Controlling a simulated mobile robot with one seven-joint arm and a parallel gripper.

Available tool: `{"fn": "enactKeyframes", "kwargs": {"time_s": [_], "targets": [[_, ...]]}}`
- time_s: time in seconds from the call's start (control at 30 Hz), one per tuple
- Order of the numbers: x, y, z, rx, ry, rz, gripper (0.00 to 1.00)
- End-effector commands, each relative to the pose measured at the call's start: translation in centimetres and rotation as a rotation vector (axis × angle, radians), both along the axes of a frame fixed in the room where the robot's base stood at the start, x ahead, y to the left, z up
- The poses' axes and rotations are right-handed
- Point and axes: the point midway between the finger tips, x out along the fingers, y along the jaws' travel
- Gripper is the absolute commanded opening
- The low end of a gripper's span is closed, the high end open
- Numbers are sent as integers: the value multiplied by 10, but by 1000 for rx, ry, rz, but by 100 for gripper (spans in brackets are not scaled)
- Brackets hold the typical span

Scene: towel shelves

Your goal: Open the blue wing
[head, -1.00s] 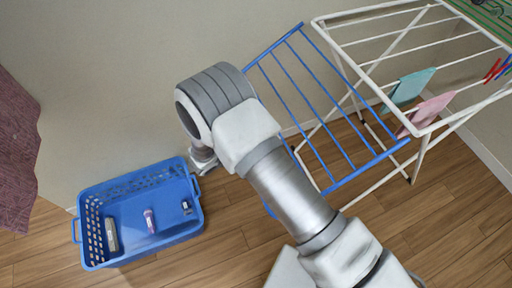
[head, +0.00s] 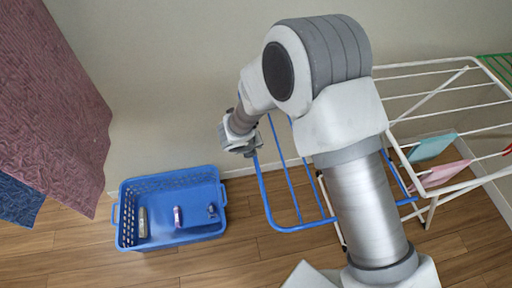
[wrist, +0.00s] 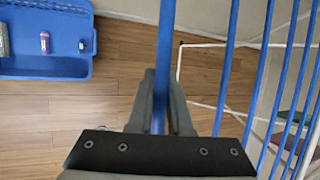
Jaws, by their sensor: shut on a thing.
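The blue wing (head: 264,190) is a barred frame on the left side of the white drying rack (head: 484,182). Its outer rail runs down and curves along the lower end; my arm hides much of its right part. I cannot tell its exact tilt. My gripper (head: 251,152) is at the upper end of that outer rail. In the wrist view my gripper (wrist: 160,88) is shut on the rail of the blue wing (wrist: 166,40), which passes between the fingers. The wing's other bars stand to the right of the fingers there.
A blue basket (head: 135,245) with several small items stands on the wooden floor, left of the wing, with a narrow floor gap between. The wall is close behind. Dark red fabric (head: 60,90) hangs at the left.

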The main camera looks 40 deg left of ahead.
Motion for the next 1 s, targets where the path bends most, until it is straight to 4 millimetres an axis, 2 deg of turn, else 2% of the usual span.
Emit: {"fn": "enactKeyframes", "kwargs": {"time_s": [0.03, 0.57, 0.6, 0.73, 1.0], "targets": [[-5, 2, 3, 2, 9, 6, 0], [-7, 6, 11, 9, 6, 10, 0], [-6, 6, 11, 9, 6, 10, 22], [-6, 5, 10, 6, 6, 9, 46], [-4, 2, 9, 2, 4, 5, 47]]}}
